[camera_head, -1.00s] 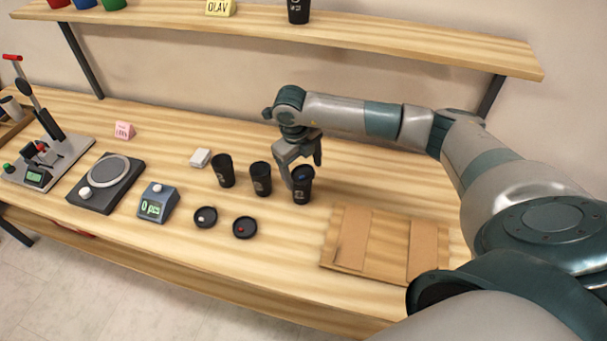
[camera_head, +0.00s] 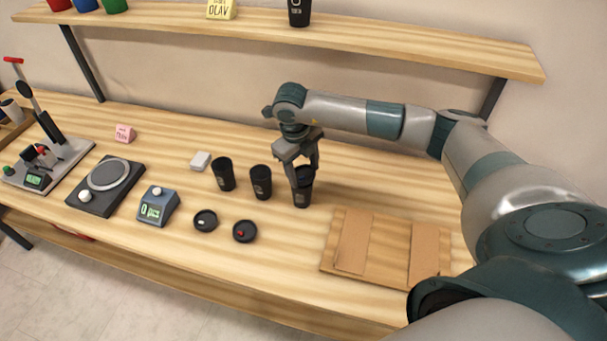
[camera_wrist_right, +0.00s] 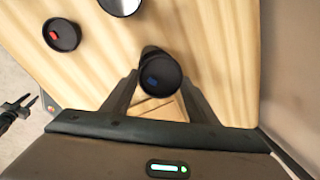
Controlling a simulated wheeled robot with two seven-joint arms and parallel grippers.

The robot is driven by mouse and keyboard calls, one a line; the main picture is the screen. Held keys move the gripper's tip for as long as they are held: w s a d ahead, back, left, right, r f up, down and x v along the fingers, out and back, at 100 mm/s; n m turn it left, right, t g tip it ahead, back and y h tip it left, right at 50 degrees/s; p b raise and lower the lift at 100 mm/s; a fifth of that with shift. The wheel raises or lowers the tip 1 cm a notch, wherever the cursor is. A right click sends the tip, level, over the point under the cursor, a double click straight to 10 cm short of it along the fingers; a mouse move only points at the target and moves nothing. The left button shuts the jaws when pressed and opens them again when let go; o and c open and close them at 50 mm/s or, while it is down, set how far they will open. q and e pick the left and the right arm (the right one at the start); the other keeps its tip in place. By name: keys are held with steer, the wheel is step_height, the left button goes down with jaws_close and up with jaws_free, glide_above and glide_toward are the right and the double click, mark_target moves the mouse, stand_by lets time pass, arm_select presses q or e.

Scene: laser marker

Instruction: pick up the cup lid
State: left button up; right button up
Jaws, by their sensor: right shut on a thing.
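The cup lid is a round black disc with a blue tab, seen in the wrist view (camera_wrist_right: 160,75). It sits at the top of the rightmost black cup (camera_head: 302,199). My right gripper (camera_head: 304,170) comes down over that cup and is shut on the lid, with one finger on each side. In the wrist view the lid lies between the two fingertips. Whether it is clear of the cup rim I cannot tell. My left gripper is out of the head view; a dark claw at the left edge of the wrist view (camera_wrist_right: 17,108) looks like it, its opening unclear.
Two more black cups (camera_head: 224,174) (camera_head: 261,181) stand just left. Two loose black lids, one with a white tab (camera_head: 205,220) and one with a red tab (camera_head: 245,231), lie in front. A brown cardboard piece (camera_head: 385,242) lies at right. A shelf (camera_head: 400,40) runs above.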

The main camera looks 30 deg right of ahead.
step_height(320, 180, up, 2)
steer(key=shift+r+b, duration=0.1)
steer(key=shift+b, duration=0.65)
steer(key=s+d+r+b, duration=0.2)
steer(key=s+r+b, duration=0.2)
steer(key=s+r, duration=0.3)
steer(key=shift+s+d+r, duration=0.15)
steer(key=shift+s+r, duration=0.15)
steer(key=shift+s, duration=1.95)
steer(key=a+f+n+y, duration=0.1)
steer(key=a+n, duration=0.7)
steer(key=n, duration=0.9)
steer(key=s+a+f+n+y, duration=0.1)
steer(key=a+n+y, duration=0.1)
steer(key=a+n, duration=0.7)
steer(key=shift+s+a+f+n+y, duration=0.15)
steer(key=shift+a+f+n+y, duration=0.2)
steer(key=shift+n, duration=3.75)
steer(key=shift+d, duration=0.1)
